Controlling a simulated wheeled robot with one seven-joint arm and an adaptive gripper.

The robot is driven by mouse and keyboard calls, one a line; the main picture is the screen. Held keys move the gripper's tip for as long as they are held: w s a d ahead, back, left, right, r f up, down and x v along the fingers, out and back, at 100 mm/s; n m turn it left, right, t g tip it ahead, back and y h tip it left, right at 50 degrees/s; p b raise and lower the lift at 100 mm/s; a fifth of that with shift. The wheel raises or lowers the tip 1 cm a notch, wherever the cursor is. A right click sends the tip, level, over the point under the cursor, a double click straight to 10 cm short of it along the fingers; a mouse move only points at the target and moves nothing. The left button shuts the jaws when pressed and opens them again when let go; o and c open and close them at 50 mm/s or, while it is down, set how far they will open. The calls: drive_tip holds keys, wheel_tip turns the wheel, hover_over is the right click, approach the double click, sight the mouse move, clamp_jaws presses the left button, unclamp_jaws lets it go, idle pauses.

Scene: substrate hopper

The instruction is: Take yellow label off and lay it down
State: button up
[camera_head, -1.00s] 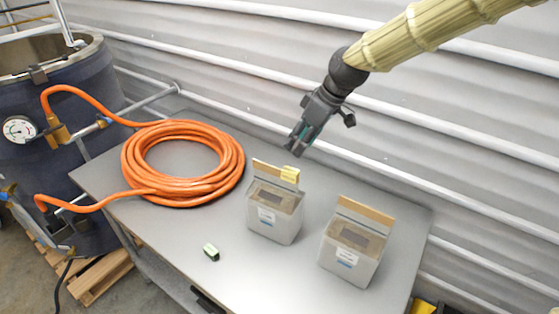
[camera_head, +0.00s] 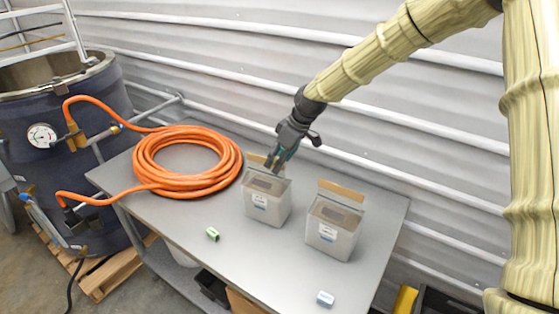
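Two grey open-topped boxes stand on the metal table (camera_head: 180,220). The left box (camera_head: 266,208) has a raised tan back flap (camera_head: 253,158), and the right box (camera_head: 333,230) has one too. My gripper (camera_head: 271,165) points down at the upper right end of the left box's flap, where the yellow label sat a second ago. My fingers cover that spot, and I cannot make out the label now. Whether the fingers are open or closed on it is too small to tell.
A coiled orange hose (camera_head: 187,160) lies at the table's left, joined to a dark drum (camera_head: 60,150). A small green piece (camera_head: 212,234) and a blue-white piece (camera_head: 325,299) lie near the front edge. The corrugated wall stands close behind. Bare tabletop surrounds the boxes.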

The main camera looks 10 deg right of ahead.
drive_tip(key=shift+w+f, duration=0.4)
drive_tip(key=shift+w, duration=0.65)
drive_tip(key=shift+s+r, duration=0.3)
drive_tip(key=shift+s, duration=0.1)
drive_tip(key=c, duration=0.4)
drive_tip(key=shift+t, duration=0.3)
drive_tip(key=s+r, duration=0.1)
drive_tip(key=s, duration=0.1)
drive_tip(key=s+r, duration=0.2)
drive_tip(key=s, duration=0.1)
drive_tip(key=shift+s+r, duration=0.1)
drive_tip(key=shift+s, duration=0.25)
drive_tip(key=c, duration=0.4)
drive_tip(key=w+f, duration=0.2)
drive_tip(key=w, duration=0.3)
drive_tip(key=shift+f, duration=0.4)
drive_tip(key=shift+c, duration=0.4)
drive_tip(key=shift+r+b, duration=0.3)
drive_tip(key=shift+b, duration=0.1)
drive_tip(key=s+r+b, duration=0.2)
drive_tip(key=r, duration=0.1)
drive_tip(key=shift+s+r, duration=0.1)
drive_tip(key=shift+r, duration=0.2)
drive_tip(key=s+r+b, duration=0.2)
drive_tip(key=s+b, duration=0.4)
drive_tip(key=s, duration=1)
drive_tip(key=shift+w+r+p, duration=0.2)
drive_tip(key=shift+r+p, duration=3.05)
drive_tip(key=shift+r, duration=0.05)
